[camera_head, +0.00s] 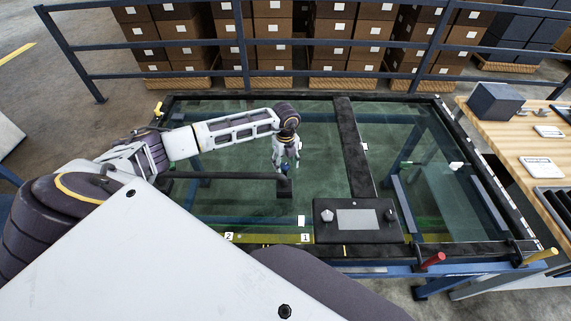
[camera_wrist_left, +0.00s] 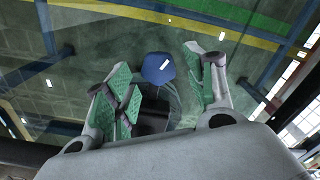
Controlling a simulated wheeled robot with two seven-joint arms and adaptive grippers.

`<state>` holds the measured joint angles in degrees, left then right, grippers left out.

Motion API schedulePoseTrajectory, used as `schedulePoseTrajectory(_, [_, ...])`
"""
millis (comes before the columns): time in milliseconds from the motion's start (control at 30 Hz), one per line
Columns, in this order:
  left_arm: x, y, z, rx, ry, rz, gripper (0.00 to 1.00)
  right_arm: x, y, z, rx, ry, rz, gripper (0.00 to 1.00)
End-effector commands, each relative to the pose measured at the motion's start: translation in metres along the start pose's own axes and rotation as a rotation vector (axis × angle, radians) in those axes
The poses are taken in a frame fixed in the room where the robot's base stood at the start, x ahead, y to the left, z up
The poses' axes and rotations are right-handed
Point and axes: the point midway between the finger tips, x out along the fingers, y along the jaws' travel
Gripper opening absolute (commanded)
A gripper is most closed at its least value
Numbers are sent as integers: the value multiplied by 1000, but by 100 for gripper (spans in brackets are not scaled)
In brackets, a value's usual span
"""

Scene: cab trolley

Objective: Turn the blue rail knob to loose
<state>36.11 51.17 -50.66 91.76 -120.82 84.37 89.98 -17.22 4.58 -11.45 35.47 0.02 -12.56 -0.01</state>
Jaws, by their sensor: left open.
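The blue rail knob (camera_wrist_left: 158,68) shows in the left wrist view between and just beyond the fingertips, with a white mark on its face slanting up to the right. In the head view only a little blue of it shows under the fingers, at the right end of a dark rail (camera_head: 225,175) above the glass. My left gripper (camera_head: 285,161) points down over the knob. In the left wrist view its green-padded fingers (camera_wrist_left: 163,82) are apart on either side of the knob, and I see no clear contact. My right gripper is not in view.
A dark panel with a grey plate (camera_head: 358,219) and two small knobs lies at the front of the glass-topped frame. A red handle (camera_head: 432,261) and a yellow handle (camera_head: 540,257) stand at the front right. A wooden bench (camera_head: 510,145) is at the right, and a blue railing (camera_head: 270,42) runs behind.

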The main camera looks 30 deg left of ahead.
Motion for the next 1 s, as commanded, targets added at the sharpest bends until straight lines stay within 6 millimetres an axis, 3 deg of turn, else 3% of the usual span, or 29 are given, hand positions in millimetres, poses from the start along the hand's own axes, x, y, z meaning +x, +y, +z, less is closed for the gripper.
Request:
schedulePoseTrajectory(267, [-29, 0, 1, 0, -1, -1, 55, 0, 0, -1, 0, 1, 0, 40])
schedulePoseTrajectory(700, [-93, 0, 0, 0, -1, -2, 55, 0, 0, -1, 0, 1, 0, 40])
schedulePoseTrajectory(1000, [-114, 0, 0, 0, -1, -1, 55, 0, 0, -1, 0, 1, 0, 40])
